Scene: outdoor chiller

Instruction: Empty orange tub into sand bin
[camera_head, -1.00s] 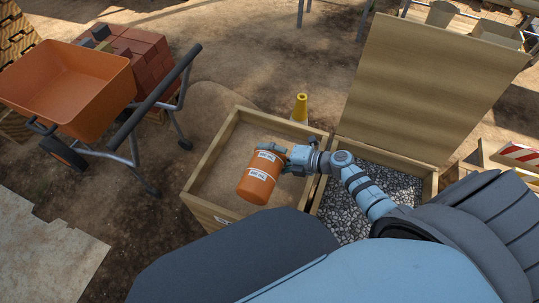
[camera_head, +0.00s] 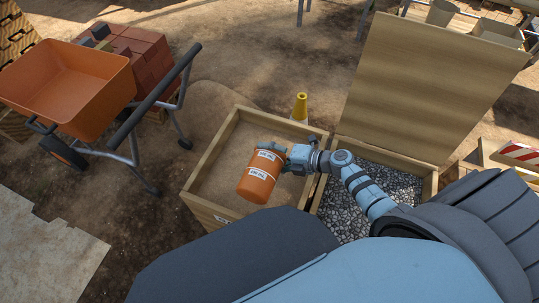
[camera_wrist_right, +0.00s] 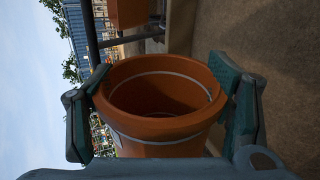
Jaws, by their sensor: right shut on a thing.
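The orange tub (camera_head: 260,187), with white labels, is held over the sand bin (camera_head: 210,152), a wooden box with brown sand inside. My right gripper (camera_head: 287,154) is shut on the tub, from its right side in the head view. In the right wrist view, the tub (camera_wrist_right: 150,129) sits between the two fingers of the right gripper (camera_wrist_right: 163,105). Its round opening and shaded inside show there, and I see no clear contents. The tub looks tilted and hides part of the sand. My left gripper is not in view.
A gravel compartment (camera_head: 345,217) adjoins the sand bin on the right, with a raised wooden lid (camera_head: 425,85) behind it. A yellow cone (camera_head: 300,107) stands behind the bins. An orange wheelbarrow (camera_head: 70,85) and red bricks (camera_head: 140,55) are at the left.

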